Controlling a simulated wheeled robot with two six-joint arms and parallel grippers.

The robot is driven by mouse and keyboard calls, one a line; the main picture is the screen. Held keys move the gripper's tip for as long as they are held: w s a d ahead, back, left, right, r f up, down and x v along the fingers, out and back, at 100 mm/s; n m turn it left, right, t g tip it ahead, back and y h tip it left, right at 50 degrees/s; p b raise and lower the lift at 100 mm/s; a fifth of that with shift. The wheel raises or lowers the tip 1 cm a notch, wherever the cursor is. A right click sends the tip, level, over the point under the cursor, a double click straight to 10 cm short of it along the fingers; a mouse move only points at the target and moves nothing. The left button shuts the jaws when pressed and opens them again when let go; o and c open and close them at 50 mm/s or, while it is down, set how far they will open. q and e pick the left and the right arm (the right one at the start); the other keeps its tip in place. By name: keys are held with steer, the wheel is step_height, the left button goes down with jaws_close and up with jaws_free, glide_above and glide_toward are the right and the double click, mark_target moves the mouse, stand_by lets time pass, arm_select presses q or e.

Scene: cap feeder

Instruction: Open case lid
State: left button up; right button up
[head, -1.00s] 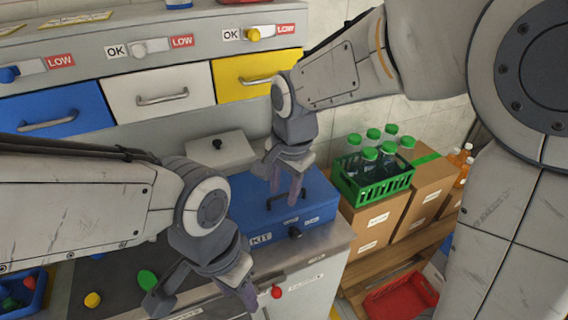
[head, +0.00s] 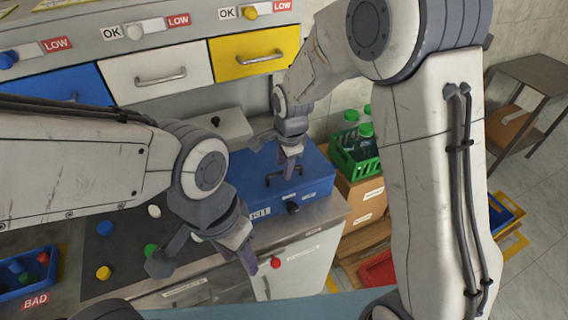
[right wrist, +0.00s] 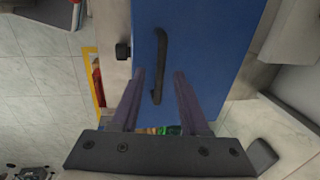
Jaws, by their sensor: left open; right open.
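The blue case (head: 313,176) marked KIT stands on the counter with its lid down. A dark handle (head: 283,177) is on top of the lid and a dark knob (head: 293,207) is on its front. My right gripper (head: 289,172) is open above the lid, near the handle. In the right wrist view the handle (right wrist: 159,65) shows beyond and between the open fingers (right wrist: 160,100), and the knob (right wrist: 123,52) is to its left. Contact with the handle cannot be told. My left gripper (head: 212,268) is open and empty over the counter's front, left of the case.
A grey box (head: 222,124) with a black knob stands behind the case. A green crate of bottles (head: 355,150) is on cartons at the right. Loose caps (head: 104,272) lie on the dark mat at the left, by a blue BAD bin (head: 30,290).

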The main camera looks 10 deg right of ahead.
steer(key=shift+f, duration=0.2)
steer(key=shift+c, duration=0.3)
jaws_close()
stand_by(1.1)
